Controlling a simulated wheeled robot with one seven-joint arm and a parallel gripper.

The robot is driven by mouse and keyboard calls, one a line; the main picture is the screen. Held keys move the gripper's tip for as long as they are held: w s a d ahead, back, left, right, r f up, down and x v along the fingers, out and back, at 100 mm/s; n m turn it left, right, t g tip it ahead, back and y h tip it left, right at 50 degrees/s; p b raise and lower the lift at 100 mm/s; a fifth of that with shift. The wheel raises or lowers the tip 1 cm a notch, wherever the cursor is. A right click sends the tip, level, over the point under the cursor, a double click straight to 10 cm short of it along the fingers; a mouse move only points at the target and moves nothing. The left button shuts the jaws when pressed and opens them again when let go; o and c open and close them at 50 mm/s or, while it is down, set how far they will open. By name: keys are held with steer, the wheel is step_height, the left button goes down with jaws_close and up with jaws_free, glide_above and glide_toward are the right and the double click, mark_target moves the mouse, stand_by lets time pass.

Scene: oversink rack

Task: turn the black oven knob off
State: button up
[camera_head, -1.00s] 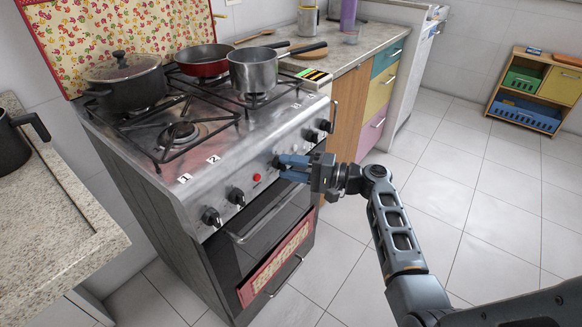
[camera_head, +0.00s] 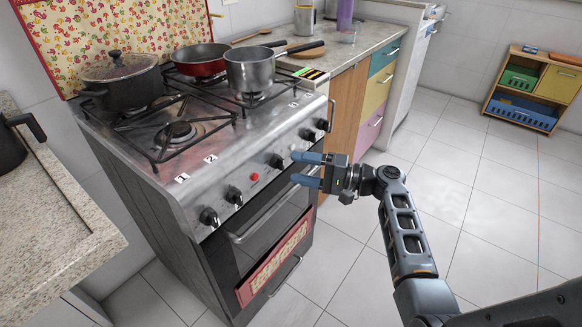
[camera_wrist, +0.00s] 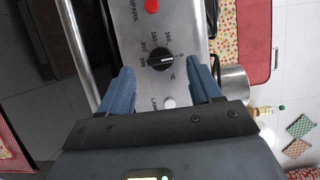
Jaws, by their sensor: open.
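The black oven knob (camera_head: 276,161) sits on the stove's front panel, just right of the red button. In the wrist view the round black knob (camera_wrist: 160,57) lies ahead, ringed by printed temperature numbers, with a white pointer line on its right half. My gripper (camera_head: 297,168) is open and empty in front of the panel, apart from the knob and to its right in the head view. In the wrist view its blue fingers (camera_wrist: 158,80) are spread wide to either side of the knob, with nothing between them. The pointer is too small to read in the head view.
Several other black knobs, such as the leftmost one (camera_head: 209,217), line the panel. A red button (camera_head: 254,177) and a white button (camera_wrist: 169,103) flank the oven knob. The oven handle (camera_head: 268,215) runs below. Pots stand on the hob.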

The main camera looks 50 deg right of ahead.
steer(key=shift+v, duration=2.15)
steer(key=s+a+f+g+h, duration=0.4)
steer(key=s+a+f, duration=0.35)
steer(key=f, duration=0.35)
steer(key=s+a+f+n+g+h+p, duration=0.1)
steer(key=s+a+n+g+h+p, duration=0.2)
steer(key=s+a, duration=0.55)
steer(key=s+a+r+n+t, duration=0.2)
steer(key=s+a+r+n, duration=0.1)
steer(key=r, duration=0.4)
steer(key=s+a+r+n+t, duration=0.1)
steer(key=s+a+r+n, duration=0.2)
steer(key=s+r, duration=0.3)
steer(key=s+a+r+n+t, duration=0.2)
steer(key=s+a+r+n, duration=0.2)
steer(key=r, duration=0.6)
steer(key=shift+s+a+t, duration=0.3)
steer(key=shift+s+a, duration=0.1)
